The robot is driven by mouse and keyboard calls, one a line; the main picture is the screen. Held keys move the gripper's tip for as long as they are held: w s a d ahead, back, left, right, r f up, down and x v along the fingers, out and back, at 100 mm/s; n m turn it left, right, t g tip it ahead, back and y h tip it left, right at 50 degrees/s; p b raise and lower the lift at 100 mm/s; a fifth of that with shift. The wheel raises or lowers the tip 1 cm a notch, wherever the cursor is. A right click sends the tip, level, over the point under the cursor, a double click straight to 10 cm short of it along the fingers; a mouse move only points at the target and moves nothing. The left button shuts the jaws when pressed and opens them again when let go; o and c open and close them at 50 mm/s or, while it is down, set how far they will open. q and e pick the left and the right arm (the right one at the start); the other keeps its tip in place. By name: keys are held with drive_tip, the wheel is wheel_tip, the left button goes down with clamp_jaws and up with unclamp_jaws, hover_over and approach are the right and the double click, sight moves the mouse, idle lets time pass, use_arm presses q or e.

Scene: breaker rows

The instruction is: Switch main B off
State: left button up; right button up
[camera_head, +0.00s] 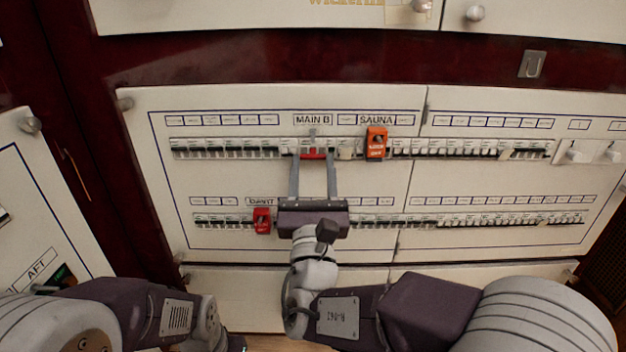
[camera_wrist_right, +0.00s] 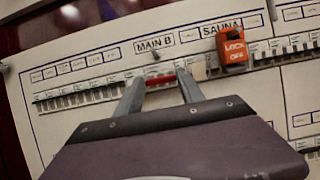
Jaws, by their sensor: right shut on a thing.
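The main B breaker (camera_head: 313,155) sits in the upper row under the label "MAIN B", with a red bar across its front. It also shows in the right wrist view (camera_wrist_right: 160,80), with a small grey piece above the bar. My right gripper (camera_head: 313,158) reaches up from below, one finger on each side of the red part, and is shut on it. The fingertips hide the breaker's sides, and I cannot read its on or off marking. My left arm shows at the lower left, but its gripper is out of view.
An orange lock-off piece (camera_head: 376,143) sticks out just right of main B, under "SAUNA". A red piece (camera_head: 262,220) sits in the lower row at left. Small white breakers fill both rows.

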use_arm(q)
drive_tip(key=shift+r, duration=0.1)
use_arm(e)
drive_tip(key=shift+w+f+t, duration=0.2)
drive_tip(key=shift+f+t, duration=0.2)
drive_tip(key=shift+t, duration=0.4)
drive_tip(key=shift+w+f+t, duration=0.15)
drive_tip(key=shift+f+t, duration=0.25)
drive_tip(key=shift+t, duration=0.4)
drive_tip(key=o, duration=1.4)
drive_tip(key=shift+c, duration=0.2)
